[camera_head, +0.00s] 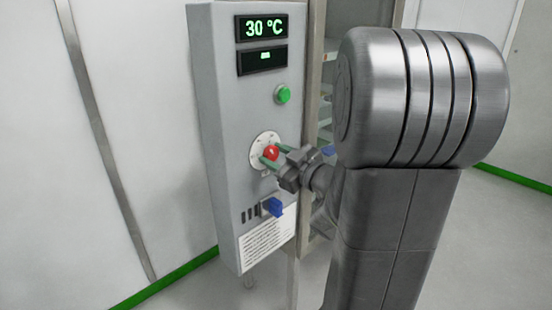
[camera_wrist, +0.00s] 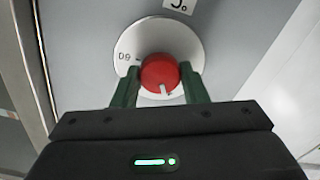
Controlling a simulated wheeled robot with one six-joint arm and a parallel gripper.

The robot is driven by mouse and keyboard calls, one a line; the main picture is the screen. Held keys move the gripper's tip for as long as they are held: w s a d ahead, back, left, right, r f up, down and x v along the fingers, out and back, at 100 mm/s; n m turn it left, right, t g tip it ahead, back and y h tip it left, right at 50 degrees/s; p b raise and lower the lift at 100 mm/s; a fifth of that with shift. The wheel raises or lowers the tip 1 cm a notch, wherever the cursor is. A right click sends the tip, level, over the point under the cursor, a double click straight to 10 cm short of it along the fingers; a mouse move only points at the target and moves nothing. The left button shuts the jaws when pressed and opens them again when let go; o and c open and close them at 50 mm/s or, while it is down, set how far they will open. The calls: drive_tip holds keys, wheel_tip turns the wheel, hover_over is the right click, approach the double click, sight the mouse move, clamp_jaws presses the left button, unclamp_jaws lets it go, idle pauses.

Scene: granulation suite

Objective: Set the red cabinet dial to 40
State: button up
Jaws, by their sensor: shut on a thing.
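The red dial (camera_head: 271,153) sits on a round white scale plate (camera_head: 258,138) on the front of the grey cabinet (camera_head: 232,110). In the wrist view the red dial (camera_wrist: 159,72) has a white pointer mark at its lower edge. Scale marks near the pointer are hidden by my gripper. My gripper (camera_head: 271,157) is shut on the dial, with one green finger on each side of it, as the wrist view (camera_wrist: 160,82) also shows. The upper display (camera_head: 262,27) reads 30 °C.
A second display (camera_head: 262,60) shows a small unclear reading. A green button (camera_head: 283,94) is above the dial; a blue switch (camera_head: 272,207) and a printed label (camera_head: 267,238) are below. Shelving stands behind the cabinet to the right.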

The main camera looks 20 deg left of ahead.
drive_tip(key=o, duration=1)
drive_tip(key=shift+c, duration=0.2)
drive_tip(key=shift+d, duration=0.1)
drive_tip(key=v, duration=1.3)
drive_tip(key=shift+d+b, duration=0.25)
drive_tip(key=shift+b, duration=0.1)
drive_tip(key=shift+p+x, duration=0.3)
drive_tip(key=shift+x, duration=6.2)
drive_tip(key=shift+s, duration=0.1)
